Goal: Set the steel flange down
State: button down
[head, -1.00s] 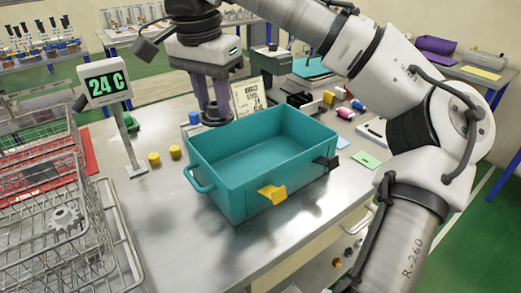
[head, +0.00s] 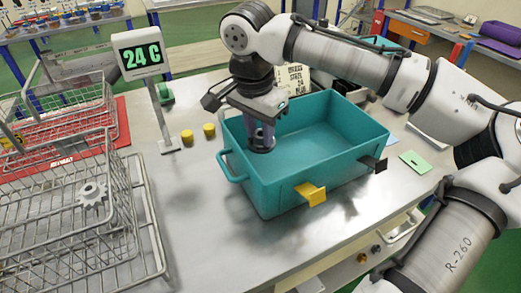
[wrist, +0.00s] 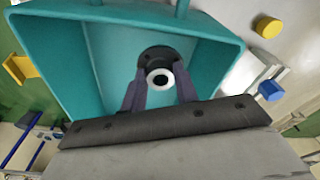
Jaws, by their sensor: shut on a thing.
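The steel flange (head: 262,147) is a dark round piece at the tips of my gripper (head: 263,132). In the wrist view the flange (wrist: 158,53) shows a dark disc with a pale ring around a dark hole. My gripper (wrist: 158,92) is shut on it, one finger on each side. The flange is over the left part of a teal bin (head: 233,190), lower than the bin's back rim in the picture. I cannot tell whether it touches the bin's floor. The bin is otherwise empty where I can see inside.
Yellow (head: 312,194) and black (head: 374,164) tabs stick out from the bin's front. Wire baskets (head: 60,215), one holding a gear (head: 92,193), stand at the left. A 24 C display (head: 141,53) and two small yellow cylinders (head: 209,130) stand between. The bench front is clear.

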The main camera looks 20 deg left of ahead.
aim_at(258, 146)
jog(key=shift+f, duration=3.05)
jog(key=shift+f, duration=0.1)
jog(key=shift+f, duration=0.1)
jog(key=c, duration=1.1)
grip_release()
jog(key=shift+o, duration=0.2)
jog(key=r, duration=0.4)
jog(key=s+r, duration=0.1)
jog(key=r, duration=0.7)
jog(key=shift+s+a+r+b, duration=0.15)
jog(key=shift+a+r+b, duration=0.05)
jog(key=shift+a+b, duration=0.15)
